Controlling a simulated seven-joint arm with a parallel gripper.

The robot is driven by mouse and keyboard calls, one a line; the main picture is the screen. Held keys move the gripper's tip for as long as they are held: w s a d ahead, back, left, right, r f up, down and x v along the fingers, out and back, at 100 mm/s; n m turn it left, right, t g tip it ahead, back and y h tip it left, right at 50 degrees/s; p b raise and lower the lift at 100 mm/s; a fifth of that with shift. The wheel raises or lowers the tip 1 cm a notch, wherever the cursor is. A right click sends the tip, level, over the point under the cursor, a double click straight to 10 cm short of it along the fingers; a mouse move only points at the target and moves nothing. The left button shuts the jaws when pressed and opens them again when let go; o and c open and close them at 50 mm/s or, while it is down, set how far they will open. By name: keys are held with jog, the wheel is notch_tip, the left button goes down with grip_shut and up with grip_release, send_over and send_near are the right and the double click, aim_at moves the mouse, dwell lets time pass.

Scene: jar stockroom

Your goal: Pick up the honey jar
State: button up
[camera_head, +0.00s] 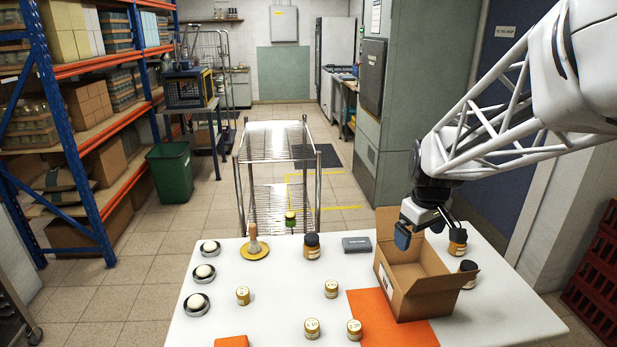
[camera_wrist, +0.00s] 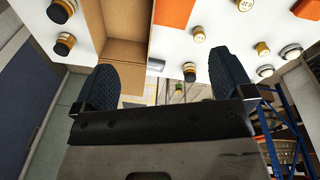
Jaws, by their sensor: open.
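Several amber jars stand on the white table; I cannot read their labels to tell which holds honey. Dark-lidded jars stand left of the box (camera_head: 312,246), right of it behind (camera_head: 457,243) and at its right side (camera_head: 467,272). Gold-lidded jars stand at the front (camera_head: 243,296), (camera_head: 331,289), (camera_head: 312,328), (camera_head: 354,329). My gripper (camera_head: 425,230) is open and empty above the back of the cardboard box (camera_head: 418,300). In the wrist view, nothing lies between the fingers (camera_wrist: 162,72); dark-lidded jars show at upper left (camera_wrist: 64,44) and beyond the fingertips (camera_wrist: 190,72).
A grey case (camera_head: 356,244), a brush on a yellow disc (camera_head: 254,252) and small dishes with white round things (camera_head: 204,274) stand on the table. A wire rack (camera_head: 275,160) is behind. The table's middle has free room.

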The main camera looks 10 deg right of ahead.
jog(key=w+d+f+n, duration=0.3)
jog(key=w+d+f, duration=0.75)
jog(key=d, duration=0.35)
jog(key=n+g, duration=0.1)
jog(key=n, duration=0.1)
send_near(469, 265)
jog(key=f, duration=0.5)
jog(key=shift+w+a+f, duration=0.1)
jog(key=shift+w, duration=0.1)
jog(key=shift+d+f+n, duration=0.3)
jog(key=shift+f, duration=1.3)
jog(key=shift+f, duration=2.6)
